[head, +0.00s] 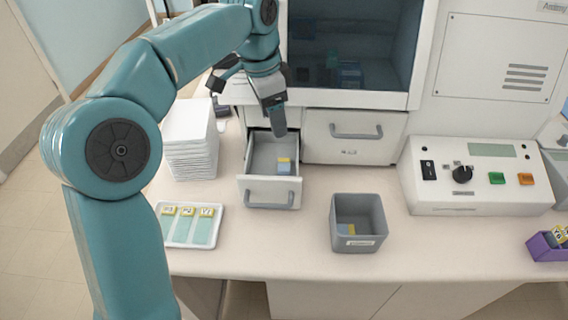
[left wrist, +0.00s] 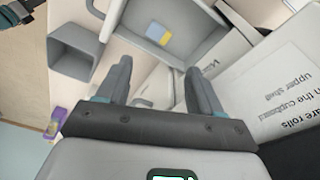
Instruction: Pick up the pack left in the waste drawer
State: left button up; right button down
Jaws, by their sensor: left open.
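The open drawer (head: 247,190) sticks out from the cabinet under the dark window. A small blue and yellow pack (head: 284,167) lies inside it, toward the right side. My left gripper (head: 279,133) points down above the drawer, apart from the pack. In the left wrist view, the left gripper (left wrist: 158,88) has its two fingers spread with nothing between them. The pack (left wrist: 158,34) lies on the light drawer floor (left wrist: 187,18) beyond the fingertips. My right gripper does not show clearly in either view.
A slide tray (head: 178,240) and a white stack (head: 190,150) are at left. A closed drawer (head: 350,150) and a control box (head: 480,190) are at right.

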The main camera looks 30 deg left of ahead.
pick_arm(q)
send_over(283, 164)
jog(key=f, duration=0.7)
jog(key=shift+s+a+f+b, duration=0.15)
jog(key=shift+s+a+b, duration=0.15)
jog(key=shift+a, duration=0.05)
jog(key=shift+s+d+f, duration=0.1)
jog(key=shift+s+f, duration=0.1)
jog(key=shift+f, duration=0.25)
jog(key=f, duration=0.3)
jog(key=w+f, duration=0.1)
jog(key=f, duration=0.1)
jog(key=shift+d+f, duration=0.1)
jog(key=shift+d, duration=0.1)
jog(key=shift+s, duration=0.25)
jog(key=shift+w, duration=0.1)
jog(key=c, duration=0.8)
